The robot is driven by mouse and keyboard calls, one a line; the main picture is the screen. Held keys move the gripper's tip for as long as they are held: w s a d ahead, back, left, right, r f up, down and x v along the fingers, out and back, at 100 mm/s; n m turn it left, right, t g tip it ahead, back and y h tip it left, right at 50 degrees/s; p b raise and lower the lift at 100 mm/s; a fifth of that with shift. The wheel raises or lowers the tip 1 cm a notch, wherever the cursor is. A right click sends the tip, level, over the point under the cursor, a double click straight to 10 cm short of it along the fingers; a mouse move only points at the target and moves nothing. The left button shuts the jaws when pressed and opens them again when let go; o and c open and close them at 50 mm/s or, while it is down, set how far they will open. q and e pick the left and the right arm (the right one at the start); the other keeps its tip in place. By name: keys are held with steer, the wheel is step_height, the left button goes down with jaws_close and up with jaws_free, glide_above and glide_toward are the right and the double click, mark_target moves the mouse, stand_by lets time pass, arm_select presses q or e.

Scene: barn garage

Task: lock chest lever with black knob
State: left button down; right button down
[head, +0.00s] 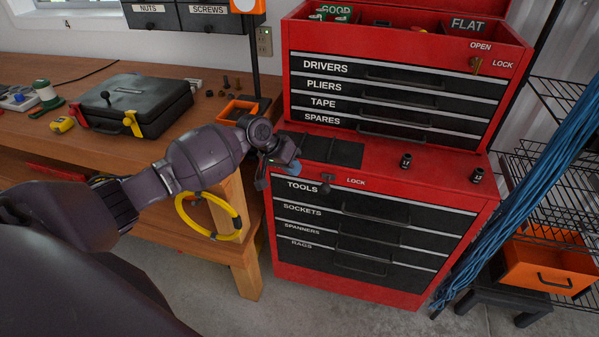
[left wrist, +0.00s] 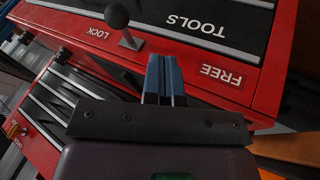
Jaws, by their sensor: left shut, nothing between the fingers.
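The chest lever with its black knob (head: 326,188) sticks out from the top front edge of the red lower chest (head: 385,176), just left of the LOCK label (head: 356,182). In the left wrist view the knob (left wrist: 117,15) and its grey stem stand between the LOCK label (left wrist: 97,33) and the FREE label (left wrist: 221,75). My left gripper (head: 270,172) is at the chest's left front corner, left of the lever in the head view. Its blue fingers (left wrist: 165,72) are shut and empty, with a gap to the stem. In the head view the arm hides the FREE label.
A red upper chest (head: 410,146) stands on the lower one, with its own lever (head: 476,65). Two small black items (head: 406,161) sit on the ledge. The wooden bench (head: 90,150) with a black case (head: 130,101) is at left. Blue cables (head: 530,190) hang at right.

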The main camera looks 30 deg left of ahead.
arm_select(q)
steer(key=v, duration=0.6)
steer(key=shift+r, duration=0.3)
steer(key=shift+s, duration=0.1)
steer(key=w+r+m+t+y, duration=0.1)
steer(key=w+r+m+t, duration=0.1)
steer(key=w+r+t, duration=0.15)
steer(key=s+d+f+m+t, duration=0.2)
steer(key=s+d+f+t, duration=0.3)
steer(key=d+f, duration=0.1)
steer(key=s+f+n+y, duration=0.1)
steer(key=s+f, duration=0.3)
steer(key=s, duration=0.4)
steer(key=s+d+f+n+g+y, duration=0.1)
steer(key=s+f, duration=0.4)
steer(key=s, duration=0.4)
steer(key=s+d+f+n+y, duration=0.1)
steer(key=s+f+y, duration=0.1)
steer(key=s+f, duration=0.3)
steer(key=s, duration=0.3)
steer(key=shift+s+d+f+n, duration=0.25)
steer(key=shift+s+n, duration=0.05)
steer(key=shift+g, duration=0.25)
